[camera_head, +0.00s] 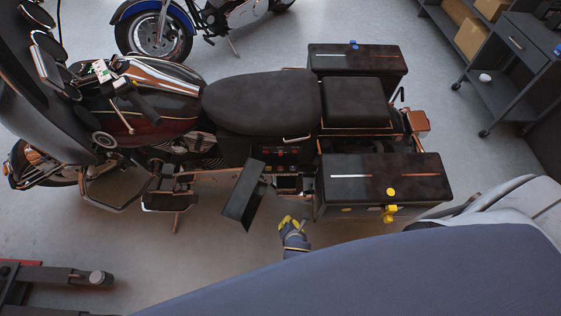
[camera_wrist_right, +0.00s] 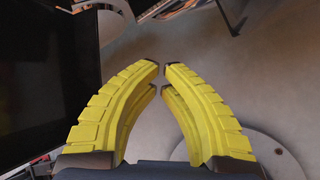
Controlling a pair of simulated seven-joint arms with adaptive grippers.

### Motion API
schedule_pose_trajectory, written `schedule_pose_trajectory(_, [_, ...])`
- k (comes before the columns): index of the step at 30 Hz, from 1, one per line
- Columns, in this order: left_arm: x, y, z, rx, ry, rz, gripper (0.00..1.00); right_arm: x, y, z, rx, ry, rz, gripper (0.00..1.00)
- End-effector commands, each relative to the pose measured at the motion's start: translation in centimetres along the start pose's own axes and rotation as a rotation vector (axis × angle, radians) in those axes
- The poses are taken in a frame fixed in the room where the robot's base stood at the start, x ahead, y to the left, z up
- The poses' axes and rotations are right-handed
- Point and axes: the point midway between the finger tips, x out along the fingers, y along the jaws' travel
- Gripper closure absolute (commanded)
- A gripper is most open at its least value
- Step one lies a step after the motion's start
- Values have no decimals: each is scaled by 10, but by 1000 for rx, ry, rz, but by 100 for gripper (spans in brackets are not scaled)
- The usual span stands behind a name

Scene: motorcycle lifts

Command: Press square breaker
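A dark motorcycle (camera_head: 262,100) stands across the middle of the head view. Below its seat is a dark recess (camera_head: 280,152) with small reddish and orange details, too small to tell which is the square breaker. A dark panel (camera_head: 243,195) hangs tilted out beside the recess. My right gripper (camera_head: 288,220), with yellow fingers, is below and right of this panel, apart from the recess. In the right wrist view the fingertips (camera_wrist_right: 162,69) nearly meet, with a thin gap and nothing between them. A large dark surface (camera_wrist_right: 45,75) fills the left there. My left gripper is out of view.
A dark side case (camera_head: 385,182) with a yellow latch stands right of my right gripper; another case (camera_head: 357,60) is on the far side. A blue motorcycle (camera_head: 155,32) and a shelf cart (camera_head: 505,75) stand behind. Floor below the motorcycle is mostly clear.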

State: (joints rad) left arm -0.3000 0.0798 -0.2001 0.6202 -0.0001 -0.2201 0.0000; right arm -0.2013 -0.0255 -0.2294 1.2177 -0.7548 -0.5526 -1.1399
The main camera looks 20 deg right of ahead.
Motion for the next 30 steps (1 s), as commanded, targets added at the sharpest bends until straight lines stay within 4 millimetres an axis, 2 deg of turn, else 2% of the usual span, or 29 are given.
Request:
schedule_pose_trajectory(1, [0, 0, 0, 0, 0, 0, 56, -3, 24, 17, -92, -47, 28, 100])
schedule_pose_trajectory(6, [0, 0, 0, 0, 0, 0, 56, -17, 84, 66, -372, -198, 69, 100])
schedule_pose_trajectory(12, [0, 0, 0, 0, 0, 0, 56, -35, 124, 105, -571, -325, 68, 100])
schedule_pose_trajectory(18, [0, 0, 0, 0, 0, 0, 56, -43, 140, 120, -649, -379, 60, 100])
schedule_pose_trajectory(30, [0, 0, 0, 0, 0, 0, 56, -43, 141, 122, -656, -384, 59, 100])
